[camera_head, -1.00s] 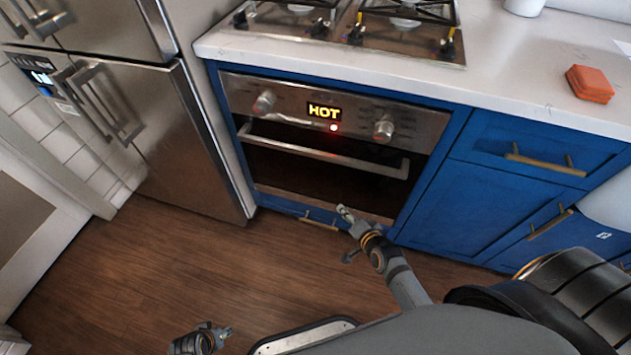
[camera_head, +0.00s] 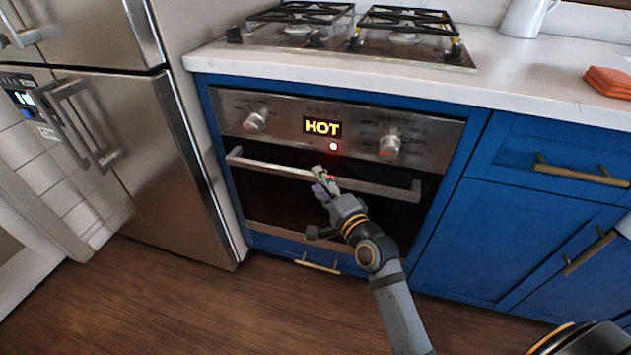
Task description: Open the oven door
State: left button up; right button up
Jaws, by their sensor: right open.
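The oven (camera_head: 290,228) is built into blue cabinets, with a dark glass door that is shut. A long metal bar handle (camera_head: 275,168) runs across the top of the door. A display above it reads HOT, with a small red light below. The gripper and arm hide part of the door and handle. My left gripper is not in view.
A steel fridge (camera_head: 150,170) stands close on the left. Above the oven are a gas cooktop (camera_head: 420,48) and a white counter (camera_head: 540,85) with an orange cloth (camera_head: 608,82) and a white pitcher (camera_head: 526,17). Blue drawers with brass handles are at right. The wooden floor (camera_head: 200,310) is clear.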

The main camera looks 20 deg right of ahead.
jog(key=shift+w+a, duration=0.15)
jog(key=shift+w, duration=0.55)
jog(key=shift+w+a, duration=0.1)
jog(key=shift+w, duration=0.55)
grip_shut()
